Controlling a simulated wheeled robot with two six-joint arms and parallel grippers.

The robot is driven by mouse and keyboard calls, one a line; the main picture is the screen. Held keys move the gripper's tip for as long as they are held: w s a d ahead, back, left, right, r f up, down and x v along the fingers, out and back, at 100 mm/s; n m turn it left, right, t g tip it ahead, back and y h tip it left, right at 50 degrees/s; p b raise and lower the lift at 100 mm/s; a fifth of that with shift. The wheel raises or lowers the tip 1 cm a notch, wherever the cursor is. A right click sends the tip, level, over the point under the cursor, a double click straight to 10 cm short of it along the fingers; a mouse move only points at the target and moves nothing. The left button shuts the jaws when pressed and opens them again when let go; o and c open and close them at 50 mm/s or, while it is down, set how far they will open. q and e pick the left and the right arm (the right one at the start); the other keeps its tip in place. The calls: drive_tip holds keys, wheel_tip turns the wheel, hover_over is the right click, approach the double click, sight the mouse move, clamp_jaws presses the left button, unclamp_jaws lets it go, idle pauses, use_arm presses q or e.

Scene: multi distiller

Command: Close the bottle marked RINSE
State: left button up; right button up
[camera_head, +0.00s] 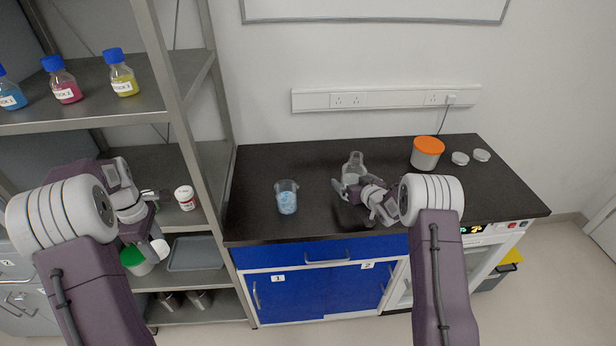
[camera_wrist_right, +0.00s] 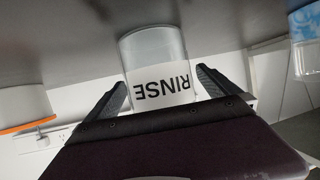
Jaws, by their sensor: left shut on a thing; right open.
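The clear bottle marked RINSE (camera_head: 353,164) stands upright on the dark bench. I see no cap on its neck in the head view. In the right wrist view its white RINSE label (camera_wrist_right: 162,86) appears upside down, between the fingers; its neck is hidden. My right gripper (camera_head: 347,190) is open, with its fingers on either side of the bottle's near side; I cannot tell if they touch. My left gripper (camera_head: 150,226) is in front of the shelf, shut on a small white round thing (camera_head: 160,248) that looks like a cap.
A beaker of blue stuff (camera_head: 287,202) stands left of the bottle. An orange-lidded tub (camera_head: 427,155) and two white discs (camera_head: 460,158) (camera_head: 481,155) sit to the right. The metal shelf (camera_head: 100,122) is at left, with a green-lidded jar (camera_head: 140,266) near my left gripper.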

sight(356, 154)
drive_tip(key=shift+s+r, duration=0.1)
drive_tip(key=c, duration=1.9)
drive_tip(key=shift+c, duration=1.1)
drive_tip(key=shift+r, duration=0.2)
